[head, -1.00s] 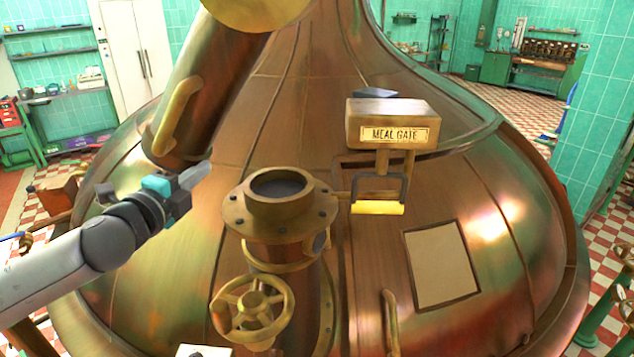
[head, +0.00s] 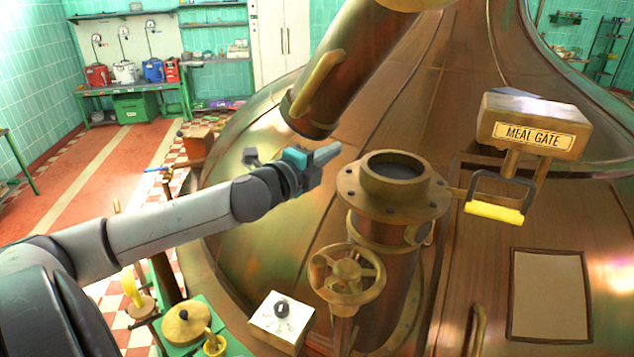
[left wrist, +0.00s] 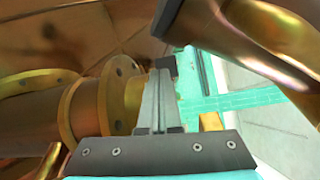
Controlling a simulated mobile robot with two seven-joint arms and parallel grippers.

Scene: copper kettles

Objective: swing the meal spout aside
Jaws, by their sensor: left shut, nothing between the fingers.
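The meal spout (head: 338,85) is a thick copper tube coming down from the top of the head view, with a brass handle (head: 318,84) on its left side. Its lower end hangs up and left of the flanged inlet (head: 393,187), clear of its opening. My left gripper (head: 330,153) is shut and empty just below the spout's end, pointing toward the inlet. Whether it touches the spout I cannot tell. In the left wrist view, the shut fingers (left wrist: 160,100) lie between the inlet's flange (left wrist: 84,108) and a brass-coloured tube at upper right. My right gripper is out of view.
A handwheel (head: 348,275) stands below the inlet. The MEAL GATE box (head: 533,127) with a yellow-gripped handle (head: 494,213) is to the right. A white control box (head: 282,318) sits at lower front. The big copper kettle fills the right side.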

